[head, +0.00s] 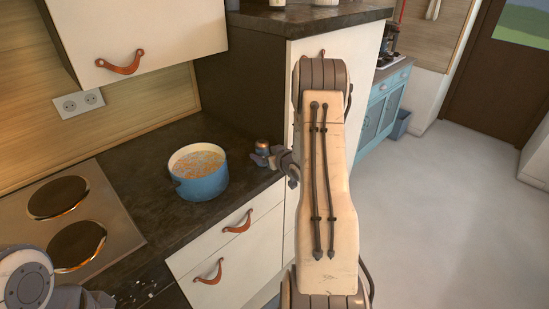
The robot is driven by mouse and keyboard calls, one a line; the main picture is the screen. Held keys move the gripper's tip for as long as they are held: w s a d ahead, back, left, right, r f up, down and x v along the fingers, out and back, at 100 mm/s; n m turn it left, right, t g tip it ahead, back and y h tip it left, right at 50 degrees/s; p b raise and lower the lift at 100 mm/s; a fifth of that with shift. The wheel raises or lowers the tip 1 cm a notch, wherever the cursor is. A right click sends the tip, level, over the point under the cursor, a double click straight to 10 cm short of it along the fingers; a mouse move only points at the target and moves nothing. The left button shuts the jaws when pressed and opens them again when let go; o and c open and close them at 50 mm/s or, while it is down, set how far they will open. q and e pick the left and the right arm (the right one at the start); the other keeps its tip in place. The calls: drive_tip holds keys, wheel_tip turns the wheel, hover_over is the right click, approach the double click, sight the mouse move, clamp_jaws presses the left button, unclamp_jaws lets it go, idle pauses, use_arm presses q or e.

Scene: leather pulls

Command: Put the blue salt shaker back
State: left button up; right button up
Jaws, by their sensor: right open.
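A small shaker (262,145), dark bluish with a copper-coloured part, stands upright on the dark counter, against the tall cabinet's side. My right gripper (264,157) is open and low at the shaker, its fingers reaching in from the right. The fingers partly overlap the shaker's lower part, and I cannot tell whether they touch it. Of my left arm, only a link shows at the bottom left; its gripper is out of view.
A blue pot (200,185) with pale food stands on the counter, left of the shaker. The cooktop (112,228) is further left. White specks lie on the front counter. An upper cabinet (150,35) and a tall cabinet (240,95) bound the space.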

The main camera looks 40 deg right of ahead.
drive_tip(key=b+v, duration=0.2)
drive_tip(key=v, duration=0.8)
drive_tip(key=w+a+r+n+g+y, duration=0.1)
drive_tip(key=a+n+g, duration=0.15)
drive_tip(key=a, duration=0.95)
drive_tip(key=a+r+n+g+y, duration=0.1)
drive_tip(key=a+r+n+g, duration=0.15)
drive_tip(key=a, duration=0.95)
drive_tip(key=s+a+n+g, duration=0.2)
drive_tip(key=s+a+g, duration=0.2)
drive_tip(key=s+a, duration=0.85)
drive_tip(key=s+a+r+n+g, duration=0.2)
drive_tip(key=s+a+g, duration=0.2)
drive_tip(key=s, duration=0.9)
drive_tip(key=shift+s+a+r+y, duration=0.2)
drive_tip(key=shift+s+a+y, duration=0.2)
drive_tip(key=shift+a, duration=0.15)
